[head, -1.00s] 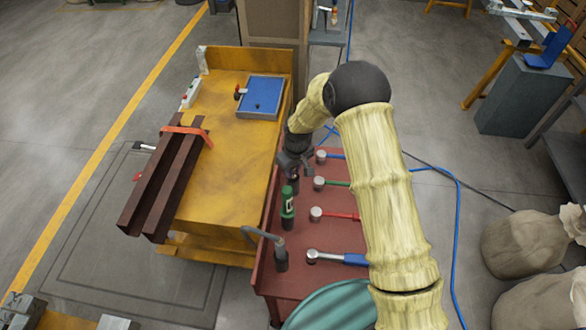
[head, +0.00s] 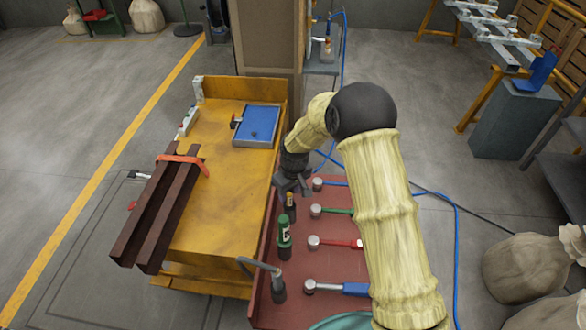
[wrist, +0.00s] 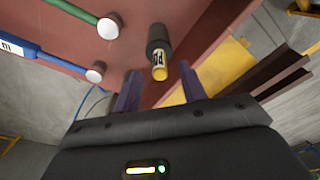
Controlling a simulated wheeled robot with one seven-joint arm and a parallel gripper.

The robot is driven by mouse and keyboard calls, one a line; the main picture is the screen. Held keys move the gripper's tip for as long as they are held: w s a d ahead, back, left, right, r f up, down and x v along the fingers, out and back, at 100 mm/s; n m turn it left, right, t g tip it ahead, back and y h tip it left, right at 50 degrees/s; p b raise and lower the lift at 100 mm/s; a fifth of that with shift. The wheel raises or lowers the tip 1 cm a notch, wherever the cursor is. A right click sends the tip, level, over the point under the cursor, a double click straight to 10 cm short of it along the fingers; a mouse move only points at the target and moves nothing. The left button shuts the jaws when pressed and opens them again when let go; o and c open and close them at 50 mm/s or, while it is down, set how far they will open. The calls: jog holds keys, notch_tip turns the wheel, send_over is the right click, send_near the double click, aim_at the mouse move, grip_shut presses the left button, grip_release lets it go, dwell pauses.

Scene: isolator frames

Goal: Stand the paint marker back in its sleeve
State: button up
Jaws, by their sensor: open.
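The paint marker (head: 290,200), with a yellow end and a dark band, stands in a dark sleeve (head: 291,215) on the red bench. In the wrist view the marker (wrist: 159,68) sticks out of the dark sleeve (wrist: 157,38) and looks in line with it. How deep it sits is hidden. My gripper (head: 292,187) is just above the marker. In the wrist view my gripper (wrist: 160,90) is open, its fingers apart, with the marker's end visible beyond the gap and nothing held.
A green bottle-like tool (head: 284,236) and a grey bent-handled tool (head: 278,284) stand nearby in dark holders. Several hammers (head: 315,210) lie to the right. The yellow cart (head: 230,190) carries brown beams (head: 165,205) and a blue tray (head: 257,125).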

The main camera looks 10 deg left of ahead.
aim_at(294, 209)
notch_tip(294, 209, up, 14)
jog(key=s+d+b, duration=0.1)
jog(key=b, duration=0.1)
jog(key=shift+f, duration=0.15)
jog(key=shift+d, duration=0.1)
dwell(0.5)
jog(key=s+d+m, duration=0.4)
jog(key=s+d, duration=0.5)
jog(key=d, duration=0.3)
jog(key=s+d+m+t+h, duration=0.1)
jog(key=s+d+m, duration=0.4)
jog(key=s+d, duration=0.5)
jog(key=d, duration=0.3)
jog(key=shift+r+m+t, duration=0.3)
jog(key=shift+r, duration=0.1)
dwell(0.6)
